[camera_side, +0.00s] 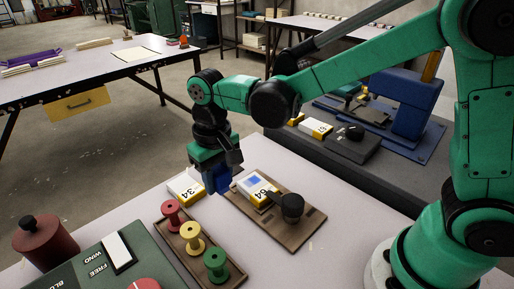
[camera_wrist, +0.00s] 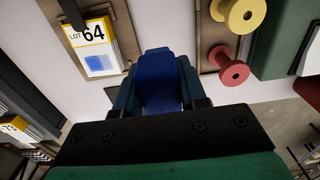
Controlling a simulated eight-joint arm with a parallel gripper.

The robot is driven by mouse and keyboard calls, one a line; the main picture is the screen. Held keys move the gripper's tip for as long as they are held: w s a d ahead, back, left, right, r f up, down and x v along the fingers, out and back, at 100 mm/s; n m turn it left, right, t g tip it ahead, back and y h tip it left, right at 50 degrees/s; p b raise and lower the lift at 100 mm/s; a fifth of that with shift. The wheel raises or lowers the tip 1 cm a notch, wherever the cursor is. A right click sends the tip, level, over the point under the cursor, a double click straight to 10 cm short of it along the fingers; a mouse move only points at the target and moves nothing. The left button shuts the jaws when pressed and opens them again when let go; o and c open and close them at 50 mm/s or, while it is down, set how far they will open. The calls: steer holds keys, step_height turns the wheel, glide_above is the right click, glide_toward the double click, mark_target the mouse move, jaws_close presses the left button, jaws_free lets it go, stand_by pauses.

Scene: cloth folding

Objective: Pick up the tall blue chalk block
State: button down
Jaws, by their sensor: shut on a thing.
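The tall blue chalk block (camera_wrist: 158,78) stands between my fingers in the wrist view. My gripper (camera_wrist: 157,92) is shut on it, with a dark finger along each side. In the side view my gripper (camera_side: 216,178) points down over the pale table, between the LOT 34 card and the wooden board. The blue block is mostly hidden by the fingers there. I cannot tell whether its lower end touches the table.
A wooden board (camera_side: 304,236) with the LOT 64 card (camera_side: 258,188) and a black knob (camera_side: 291,206) lies to the right. The 34 card (camera_side: 185,187) is left. A spool tray (camera_side: 187,251) with red, yellow and green spools is in front. A green panel (camera_side: 75,262) lies front left.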

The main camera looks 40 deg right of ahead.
mark_target(217, 169)
step_height(217, 169, up, 12)
stand_by(0.3)
steer(key=shift+r, duration=0.1)
steer(key=c, duration=1.1)
jaws_free()
jaws_close()
